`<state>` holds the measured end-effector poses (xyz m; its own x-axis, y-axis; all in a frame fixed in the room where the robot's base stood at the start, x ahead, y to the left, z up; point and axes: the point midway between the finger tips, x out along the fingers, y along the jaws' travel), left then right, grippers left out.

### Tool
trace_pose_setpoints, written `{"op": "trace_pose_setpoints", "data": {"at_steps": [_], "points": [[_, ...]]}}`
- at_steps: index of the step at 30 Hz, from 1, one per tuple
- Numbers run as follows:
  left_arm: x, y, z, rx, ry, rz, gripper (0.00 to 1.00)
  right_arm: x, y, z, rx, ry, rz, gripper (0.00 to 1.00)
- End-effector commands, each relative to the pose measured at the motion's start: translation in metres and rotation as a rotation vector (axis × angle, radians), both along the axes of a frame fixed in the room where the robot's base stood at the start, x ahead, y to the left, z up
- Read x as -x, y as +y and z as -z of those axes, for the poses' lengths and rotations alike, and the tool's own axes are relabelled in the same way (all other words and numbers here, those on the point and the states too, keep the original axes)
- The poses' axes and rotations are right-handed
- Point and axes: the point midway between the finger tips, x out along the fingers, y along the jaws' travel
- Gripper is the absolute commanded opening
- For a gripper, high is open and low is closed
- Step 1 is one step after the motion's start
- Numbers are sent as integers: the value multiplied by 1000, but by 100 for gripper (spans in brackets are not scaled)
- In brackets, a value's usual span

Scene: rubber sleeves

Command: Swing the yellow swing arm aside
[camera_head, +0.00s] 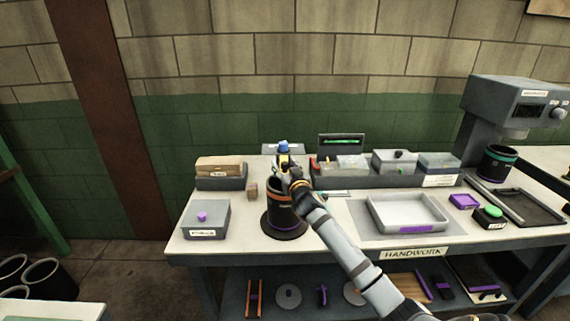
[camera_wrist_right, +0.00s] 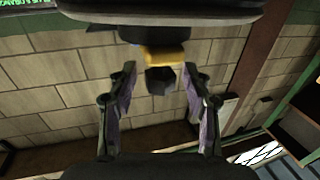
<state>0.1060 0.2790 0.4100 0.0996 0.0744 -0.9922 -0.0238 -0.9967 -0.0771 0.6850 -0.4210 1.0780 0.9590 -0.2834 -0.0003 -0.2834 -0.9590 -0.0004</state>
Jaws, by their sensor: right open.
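The yellow swing arm (camera_head: 284,160) shows as a small yellow patch above a dark cylinder (camera_head: 281,210) with an orange band. My right gripper (camera_head: 286,172) is over the top of the cylinder and hides much of the swing arm. In the right wrist view, a yellow piece (camera_wrist_right: 165,58) with a dark block under it lies ahead, between the two open fingers of the right gripper (camera_wrist_right: 159,76). I see a gap on both sides, and cannot tell whether anything touches. My left gripper is not in view.
The cylinder stands on a dark round base on the white bench (camera_head: 345,219). A grey box with a purple knob (camera_head: 205,220) is to the left. A grey tray (camera_head: 408,213) is to the right. Bins (camera_head: 394,162) line the back, and a grey machine (camera_head: 512,100) stands at right.

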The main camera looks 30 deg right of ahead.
Motion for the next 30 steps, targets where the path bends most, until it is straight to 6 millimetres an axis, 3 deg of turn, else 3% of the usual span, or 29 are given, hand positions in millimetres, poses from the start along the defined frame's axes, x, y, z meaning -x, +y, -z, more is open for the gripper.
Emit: {"op": "trace_pose_setpoints", "data": {"at_steps": [8, 18, 30], "points": [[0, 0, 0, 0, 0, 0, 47, -1, 0, 1, 0, 0, 0, 47], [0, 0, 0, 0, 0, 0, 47, -1, 0, 1, 0, 1, 0, 1], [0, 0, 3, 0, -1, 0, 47, -1, 0, 2, 0, 0, 9, 0]]}}
